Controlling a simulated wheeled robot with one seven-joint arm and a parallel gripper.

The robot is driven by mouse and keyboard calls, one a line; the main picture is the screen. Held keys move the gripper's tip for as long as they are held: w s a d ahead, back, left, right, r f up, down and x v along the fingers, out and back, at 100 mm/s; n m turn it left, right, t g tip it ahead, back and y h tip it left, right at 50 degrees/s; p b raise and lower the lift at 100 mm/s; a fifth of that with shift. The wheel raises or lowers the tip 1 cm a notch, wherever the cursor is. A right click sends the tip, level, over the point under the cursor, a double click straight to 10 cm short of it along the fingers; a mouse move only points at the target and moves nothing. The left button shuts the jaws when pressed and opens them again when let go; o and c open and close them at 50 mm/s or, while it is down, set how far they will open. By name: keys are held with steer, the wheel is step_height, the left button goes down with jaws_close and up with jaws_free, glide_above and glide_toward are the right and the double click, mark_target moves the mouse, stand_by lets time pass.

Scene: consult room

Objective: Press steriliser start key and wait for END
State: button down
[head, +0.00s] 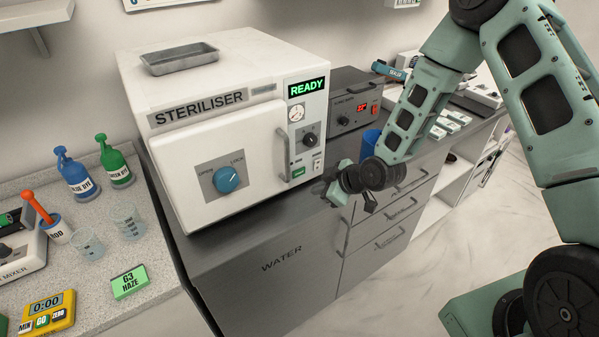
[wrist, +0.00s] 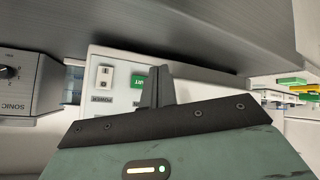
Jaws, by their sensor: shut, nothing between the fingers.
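The white steriliser (head: 222,120) stands on a grey cabinet with its door shut. Its display (head: 308,88) reads READY in green. The blue door knob (head: 227,179) sits between OPEN and LOCK labels; its pointer seems turned toward LOCK. The green start key (head: 299,171) is low on the right panel. In the wrist view the start key (wrist: 138,82) shows just left of my fingers, its label partly covered. My gripper (head: 331,190) is shut and empty, in front of the panel's lower right. In the wrist view my closed fingers (wrist: 158,84) point at the panel; contact cannot be told.
A metal tray (head: 179,58) lies on the steriliser. The door handle (head: 283,155) stands out left of the panel. A dark ultrasonic unit (head: 353,100) and a blue cup (head: 370,143) are to the right. Dye bottles (head: 76,174) and beakers stand on the left counter.

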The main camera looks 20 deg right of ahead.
mark_target(295, 179)
steer(key=w, duration=0.1)
steer(key=w+a, duration=0.1)
steer(key=w, duration=0.1)
steer(key=shift+w+f, duration=0.1)
steer(key=shift+w, duration=0.05)
steer(key=shift+w+a, duration=0.25)
steer(key=shift+w, duration=0.45)
steer(key=shift+w+b, duration=0.1)
steer(key=shift+b, duration=0.25)
stand_by(1.1)
steer(key=shift+w+a, duration=0.15)
steer(key=shift+w, duration=0.15)
steer(key=shift+w+a+b, duration=0.1)
steer(key=shift+w+b, duration=0.2)
steer(key=shift+w, duration=0.05)
stand_by(0.6)
steer(key=shift+s, duration=0.15)
steer(key=shift+s+d, duration=0.25)
steer(key=shift+s, duration=0.35)
steer(key=shift+s+d+b, duration=0.15)
steer(key=shift+s+d, duration=0.1)
steer(key=shift+s, duration=0.55)
steer(key=shift+s+d+b, duration=0.15)
steer(key=shift+s+d, duration=0.1)
steer(key=shift+s, duration=0.55)
steer(key=shift+s+d+b, duration=0.15)
steer(key=shift+s+d, duration=0.1)
steer(key=shift+s, duration=0.55)
